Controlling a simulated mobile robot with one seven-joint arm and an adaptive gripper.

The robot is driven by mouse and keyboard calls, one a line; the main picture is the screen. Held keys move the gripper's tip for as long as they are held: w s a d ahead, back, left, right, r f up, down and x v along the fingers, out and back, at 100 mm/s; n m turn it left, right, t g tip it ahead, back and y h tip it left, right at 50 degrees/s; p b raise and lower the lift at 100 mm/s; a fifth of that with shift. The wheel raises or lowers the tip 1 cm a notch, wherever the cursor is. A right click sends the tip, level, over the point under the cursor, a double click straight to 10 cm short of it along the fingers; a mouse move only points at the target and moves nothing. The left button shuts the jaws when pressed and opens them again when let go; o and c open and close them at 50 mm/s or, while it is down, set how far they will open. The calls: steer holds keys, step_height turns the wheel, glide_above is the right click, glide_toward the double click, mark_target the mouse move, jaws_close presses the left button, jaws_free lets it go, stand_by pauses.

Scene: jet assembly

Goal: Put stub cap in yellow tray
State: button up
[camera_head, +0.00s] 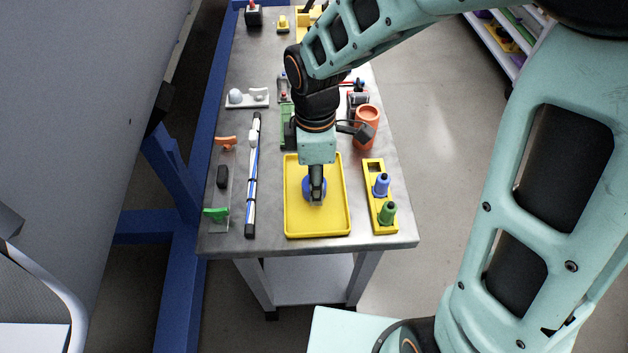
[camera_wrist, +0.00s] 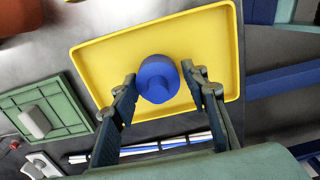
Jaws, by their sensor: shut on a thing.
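The yellow tray (camera_head: 318,232) lies flat near the front edge of the table. My gripper (camera_head: 316,196) points down over the middle of the tray and is shut on the blue stub cap (camera_head: 308,190). In the wrist view the round blue cap (camera_wrist: 158,78) sits between my two fingertips, with the yellow tray (camera_wrist: 100,60) behind it. My fingers hide part of the cap in the head view. I cannot tell whether the cap touches the tray floor.
Right of the tray stands a yellow holder (camera_head: 372,172) with a blue piece (camera_head: 381,185) and a green piece (camera_head: 387,213) in it. An orange cup (camera_head: 367,125) stands behind it. Left of the tray lies a long blue-and-white rod assembly (camera_head: 252,180). Small parts lie further left.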

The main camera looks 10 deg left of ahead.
steer(key=shift+f, duration=0.1)
steer(key=shift+f, duration=0.15)
steer(key=o, duration=0.9)
steer(key=shift+o, duration=0.2)
step_height(320, 180, up, 12)
steer(key=p, duration=0.1)
steer(key=shift+r+p, duration=0.25)
steer(key=shift+p, duration=0.05)
steer(key=shift+a, duration=0.1)
